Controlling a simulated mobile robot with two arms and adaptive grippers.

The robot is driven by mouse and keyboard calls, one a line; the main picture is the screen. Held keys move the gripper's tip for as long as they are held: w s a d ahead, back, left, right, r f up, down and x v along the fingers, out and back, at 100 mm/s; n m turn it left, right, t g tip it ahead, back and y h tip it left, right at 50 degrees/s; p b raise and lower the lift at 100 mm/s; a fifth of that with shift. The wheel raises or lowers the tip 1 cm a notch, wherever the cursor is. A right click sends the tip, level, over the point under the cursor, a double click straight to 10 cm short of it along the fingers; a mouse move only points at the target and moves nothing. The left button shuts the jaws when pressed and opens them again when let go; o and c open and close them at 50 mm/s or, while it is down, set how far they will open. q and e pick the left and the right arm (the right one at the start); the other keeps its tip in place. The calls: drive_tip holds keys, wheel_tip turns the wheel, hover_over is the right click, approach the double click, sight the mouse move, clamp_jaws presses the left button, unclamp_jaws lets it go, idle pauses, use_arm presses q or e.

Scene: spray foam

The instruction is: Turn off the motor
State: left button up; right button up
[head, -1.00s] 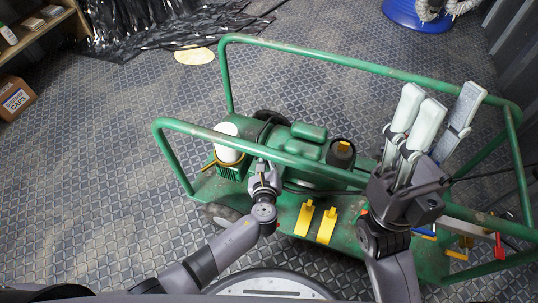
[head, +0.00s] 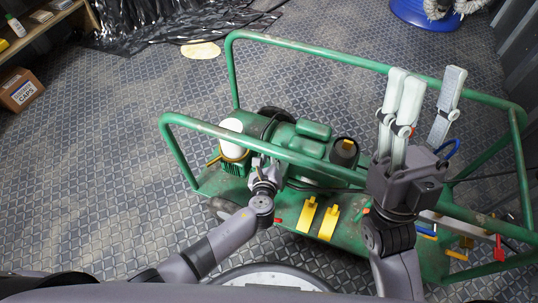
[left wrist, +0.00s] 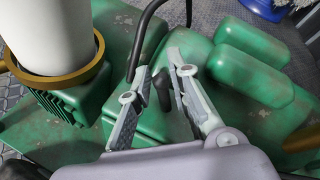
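The green motor (head: 306,150) sits on a green cart; its rounded green housings also show in the left wrist view (left wrist: 250,75). A short black lever or knob (left wrist: 163,90) stands on the motor in the left wrist view. My left gripper (head: 262,162) reaches over the cart's near rail to the motor. In the left wrist view its fingers (left wrist: 160,66) are apart, with the black knob between them; I cannot tell whether they touch it. My right gripper (head: 423,82) points up above the cart's right side, its pale fingers spread and empty.
Green tube rails (head: 300,156) surround the cart. A white cylinder with a brass-coloured ring (left wrist: 52,35) stands left of the left gripper. Yellow pedals (head: 328,222) and a red handle (head: 499,248) are on the cart. Open patterned floor (head: 110,170) lies to the left.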

use_arm(q)
drive_tip(key=shift+o, duration=1.2)
drive_tip(key=shift+r, duration=0.1)
drive_tip(key=v, duration=1.2)
